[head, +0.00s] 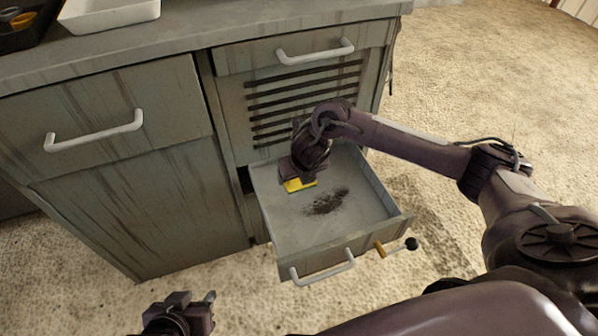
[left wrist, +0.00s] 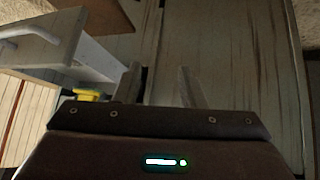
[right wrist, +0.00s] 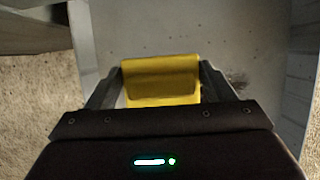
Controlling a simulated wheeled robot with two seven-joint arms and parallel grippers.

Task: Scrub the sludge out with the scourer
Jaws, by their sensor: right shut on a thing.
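The scourer (right wrist: 165,82) is a yellow block between the fingers of my right gripper (right wrist: 160,85), which is shut on it. In the head view the scourer (head: 299,185) shows under my right gripper (head: 302,178), inside the open drawer (head: 290,236) at its back left. Whether it touches the drawer floor, I cannot tell. The sludge (head: 326,201) is a dark, grainy patch on the drawer floor, just right of and nearer than the scourer. Specks of sludge (right wrist: 236,80) show right of the scourer in the right wrist view. My left gripper (left wrist: 158,88) is open and empty, low in front of the cabinet.
Cabinet doors and a slatted panel (head: 305,100) stand behind. A white tray (head: 108,12) and a dark tray (head: 22,25) sit on the countertop.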

